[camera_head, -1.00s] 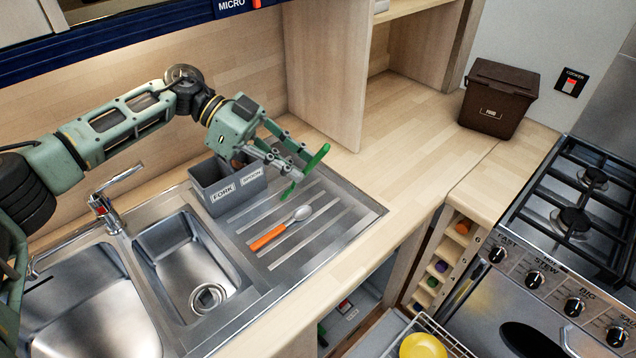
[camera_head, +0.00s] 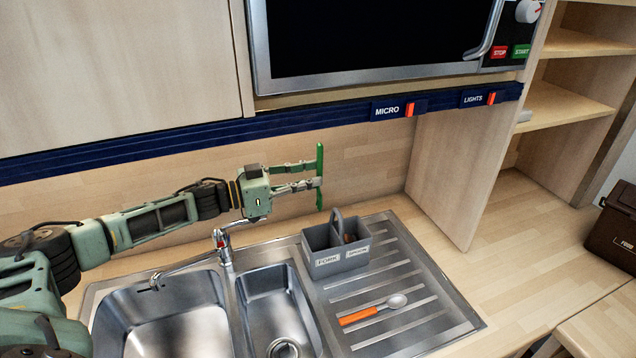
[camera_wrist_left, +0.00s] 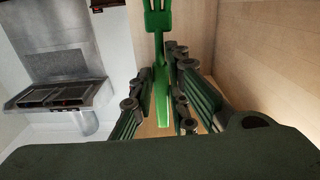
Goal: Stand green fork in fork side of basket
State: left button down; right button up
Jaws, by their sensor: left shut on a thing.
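My left gripper (camera_head: 318,178) is shut on the green fork (camera_head: 320,160) and holds it upright in the air above the back of the sink. In the left wrist view the fork (camera_wrist_left: 160,80) stands between the fingers with its tines at the top of the picture. The grey basket (camera_head: 325,264) stands on the drainer below and slightly right of the gripper. Its labels read FORK on the left and SPOON on the right. An orange handle shows inside its right part. The fork is apart from the basket. My right gripper is not in view.
A spoon with an orange handle (camera_head: 360,315) lies on the ribbed drainer (camera_head: 440,312). A tap (camera_head: 222,245) rises left of the basket. The microwave (camera_head: 380,40) and its blue rail hang above. A brown food bin (camera_head: 612,235) stands at the right.

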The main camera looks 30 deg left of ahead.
aim_at(319, 197)
pick_arm(q)
jog(key=shift+f+b, duration=3.75)
jog(key=shift+f, duration=0.2)
jog(key=shift+f+b, duration=2.35)
jog(key=shift+f, duration=1.55)
jog(key=c, duration=1.6)
grip_release()
jog(key=shift+c, duration=0.2)
notch_tip(319, 197, up, 10)
